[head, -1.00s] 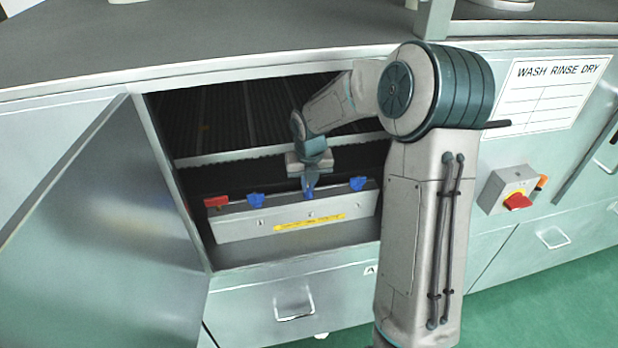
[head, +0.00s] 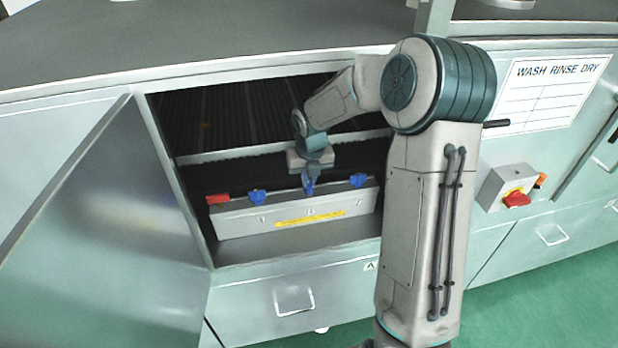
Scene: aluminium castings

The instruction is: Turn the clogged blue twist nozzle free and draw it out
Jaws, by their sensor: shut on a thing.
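Three blue twist nozzles sit along the top of a grey metal box inside the open cabinet. My gripper (head: 309,184) points down and is shut on the middle blue nozzle (head: 309,188), at the top edge of the box. The fingers partly hide this nozzle, and I cannot tell how far it is turned or whether it is still seated. The left blue nozzle (head: 257,196) and the right blue nozzle (head: 358,181) stand clear of my gripper.
The grey box (head: 235,224) has a yellow label (head: 310,219) on its front and a red part (head: 217,199) at its left end. An open metal door (head: 105,220) stands left of the opening. The worktop (head: 220,45) overhangs it. A red switch (head: 516,199) is at right.

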